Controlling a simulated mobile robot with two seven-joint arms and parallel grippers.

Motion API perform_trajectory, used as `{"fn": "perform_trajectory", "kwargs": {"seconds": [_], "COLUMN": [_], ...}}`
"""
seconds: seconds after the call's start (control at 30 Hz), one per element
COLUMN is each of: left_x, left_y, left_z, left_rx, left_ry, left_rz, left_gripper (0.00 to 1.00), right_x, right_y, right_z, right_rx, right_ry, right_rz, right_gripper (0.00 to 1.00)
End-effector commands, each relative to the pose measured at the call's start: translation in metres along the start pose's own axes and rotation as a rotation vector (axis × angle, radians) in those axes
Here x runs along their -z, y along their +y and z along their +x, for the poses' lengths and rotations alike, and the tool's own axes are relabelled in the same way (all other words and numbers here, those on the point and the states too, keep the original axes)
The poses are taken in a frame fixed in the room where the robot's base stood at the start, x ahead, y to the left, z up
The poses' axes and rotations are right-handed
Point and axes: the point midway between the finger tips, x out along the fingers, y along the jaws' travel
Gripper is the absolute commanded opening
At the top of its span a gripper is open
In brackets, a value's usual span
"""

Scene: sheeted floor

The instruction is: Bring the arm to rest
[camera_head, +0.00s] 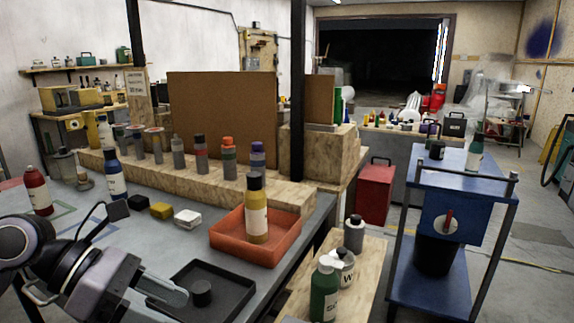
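My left arm comes in from the lower left, over the near end of the grey workbench (325,210). My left gripper (165,292) points right, over the left part of a black tray (243,283). A short black cylinder (202,292) stands in that tray, just right of the fingertips, with a small gap seeming to show between them. I see no object between the fingers, but their spacing is hard to judge from this side. My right gripper is out of view.
An orange tray (283,246) holds a yellow bottle (257,222). A red bottle (38,190), blue bottle (114,178) and small blocks (187,217) stand left. Several bottles line a wooden step (200,187). A blue cart (465,200) stands right; floor beyond is open.

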Motion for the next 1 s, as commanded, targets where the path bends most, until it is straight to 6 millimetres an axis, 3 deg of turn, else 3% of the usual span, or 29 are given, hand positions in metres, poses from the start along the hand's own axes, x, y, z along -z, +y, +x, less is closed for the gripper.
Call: {"fn": "perform_trajectory", "kwargs": {"seconds": [0.1, 0.27, 0.4, 0.53, 0.67, 0.77, 0.87, 1.0], "left_x": [-0.034, -0.075, -0.098, -0.102, -0.087, -0.061, -0.026, 0.038], "left_y": [-0.022, -0.038, -0.034, -0.015, 0.012, 0.034, 0.053, 0.069], "left_z": [0.02, 0.021, 0.007, -0.011, -0.025, -0.031, -0.03, -0.019], "left_rx": [0.105, 0.219, 0.293, 0.336, 0.347, 0.331, 0.293, 0.191], "left_ry": [-0.26, -0.602, -0.885, -1.13, -1.352, -1.505, -1.637, -1.784], "left_rz": [-0.101, -0.302, -0.531, -0.786, -1.072, -1.31, -1.566, -1.941], "left_gripper": [0.65, 0.65, 0.65, 0.65, 0.65, 0.65, 0.65, 0.65], "right_x": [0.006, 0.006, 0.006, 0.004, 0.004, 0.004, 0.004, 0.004], "right_y": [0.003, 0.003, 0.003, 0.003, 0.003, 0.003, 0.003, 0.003], "right_z": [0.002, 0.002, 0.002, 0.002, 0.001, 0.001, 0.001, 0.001], "right_rx": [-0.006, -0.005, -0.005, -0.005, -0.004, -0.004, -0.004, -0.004], "right_ry": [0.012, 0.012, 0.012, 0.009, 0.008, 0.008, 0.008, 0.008], "right_rz": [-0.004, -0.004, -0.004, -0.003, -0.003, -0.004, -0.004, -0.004], "right_gripper": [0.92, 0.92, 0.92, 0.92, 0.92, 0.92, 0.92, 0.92]}}
